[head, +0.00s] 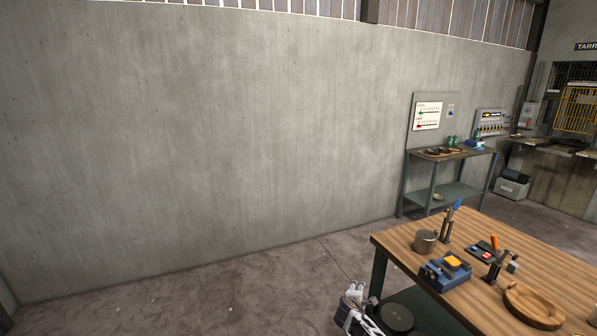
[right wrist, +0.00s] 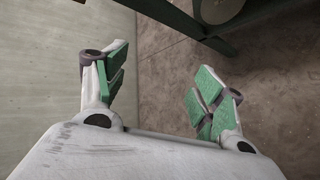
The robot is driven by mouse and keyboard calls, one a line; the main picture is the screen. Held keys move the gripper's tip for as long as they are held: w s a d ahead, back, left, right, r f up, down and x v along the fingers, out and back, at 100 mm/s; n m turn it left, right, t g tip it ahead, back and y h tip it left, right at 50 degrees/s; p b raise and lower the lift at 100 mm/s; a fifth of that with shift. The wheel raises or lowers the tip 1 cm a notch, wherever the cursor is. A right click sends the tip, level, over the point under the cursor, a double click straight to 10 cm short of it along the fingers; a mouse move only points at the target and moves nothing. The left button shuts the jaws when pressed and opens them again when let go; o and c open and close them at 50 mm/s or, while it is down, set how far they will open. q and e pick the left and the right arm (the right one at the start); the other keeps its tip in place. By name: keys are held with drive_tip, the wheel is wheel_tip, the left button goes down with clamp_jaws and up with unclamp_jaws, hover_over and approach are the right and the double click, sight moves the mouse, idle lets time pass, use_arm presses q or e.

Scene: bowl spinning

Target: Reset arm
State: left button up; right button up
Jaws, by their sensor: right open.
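My right gripper (head: 356,292) shows at the bottom of the head view, low beside the left end of the wooden workbench (head: 408,262). In the right wrist view the same gripper (right wrist: 162,85) has its two green-padded fingers spread wide, with nothing between them. Bare floor lies beyond the fingers. My left gripper is not in view.
On the bench stand a metal pot (head: 425,242), a blue device (head: 445,273), upright tools and a round wooden bowl (head: 533,306). A round object (head: 397,317) sits below the bench top. A second bench (head: 450,190) stands by the wall. The left floor is clear.

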drive_tip(key=s+f+m+g+y, duration=0.3)
drive_tip(key=s+f+m+y, duration=0.55)
drive_tip(key=s+f, duration=1.8)
drive_tip(key=s+d+f+m+g+h, duration=0.1)
drive_tip(key=s+f, duration=0.4)
drive_tip(key=s, duration=1)
drive_tip(key=s+d+f+m+g+h, duration=0.1)
drive_tip(key=s+f+g, duration=0.2)
drive_tip(key=s, duration=1.2)
drive_tip(key=s+d+f+m+g+h, duration=0.1)
drive_tip(key=s+f+m+g, duration=0.1)
drive_tip(key=s+f, duration=0.6)
drive_tip(key=s, duration=0.7)
drive_tip(key=shift+g, duration=0.3)
